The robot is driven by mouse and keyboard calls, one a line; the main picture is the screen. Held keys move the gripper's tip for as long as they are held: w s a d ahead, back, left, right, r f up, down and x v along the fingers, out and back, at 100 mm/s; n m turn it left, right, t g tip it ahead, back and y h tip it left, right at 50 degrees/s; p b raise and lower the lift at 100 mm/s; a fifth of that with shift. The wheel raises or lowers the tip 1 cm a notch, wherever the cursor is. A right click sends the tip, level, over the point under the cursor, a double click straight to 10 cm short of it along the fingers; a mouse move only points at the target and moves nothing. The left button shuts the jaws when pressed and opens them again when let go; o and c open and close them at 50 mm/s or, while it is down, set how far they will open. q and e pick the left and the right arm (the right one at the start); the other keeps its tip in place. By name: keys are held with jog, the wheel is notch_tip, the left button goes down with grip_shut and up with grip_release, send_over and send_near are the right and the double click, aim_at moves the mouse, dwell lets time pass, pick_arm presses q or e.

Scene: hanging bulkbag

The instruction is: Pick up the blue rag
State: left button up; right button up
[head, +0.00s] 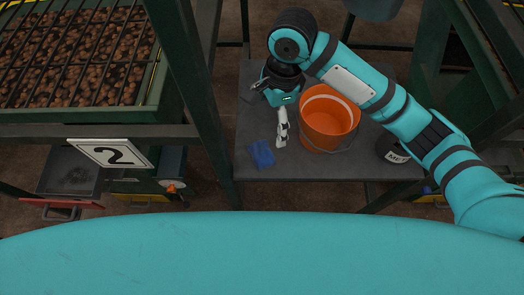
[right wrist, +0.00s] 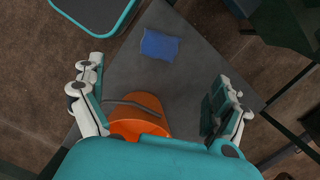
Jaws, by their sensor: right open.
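The blue rag (head: 262,154) lies crumpled on the dark grey table (head: 337,166), near its front left corner. In the right wrist view the rag (right wrist: 159,44) lies ahead of the fingers, near a table edge, with nothing on it. My right gripper (head: 281,133) is above the table, between the rag and the orange bucket, apart from the rag. In the right wrist view its two fingers (right wrist: 160,108) are spread wide with nothing held between them. My left gripper is in neither view.
An orange bucket (head: 326,122) with a wire handle stands right of the rag, close to my right gripper. A dark container (head: 393,150) with a white label stands at the table's right. Green frame posts (head: 200,90) and a sign marked 2 (head: 110,153) are at left.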

send_over(262, 150)
notch_tip(262, 150, down, 10)
jog(key=shift+d+f+b, duration=0.15)
jog(key=shift+f+b, duration=0.05)
jog(key=shift+b, duration=0.15)
jog(key=shift+f, duration=2.65)
jog(key=shift+c, duration=0.4)
jog(key=c, duration=1)
jog(key=shift+o, duration=0.2)
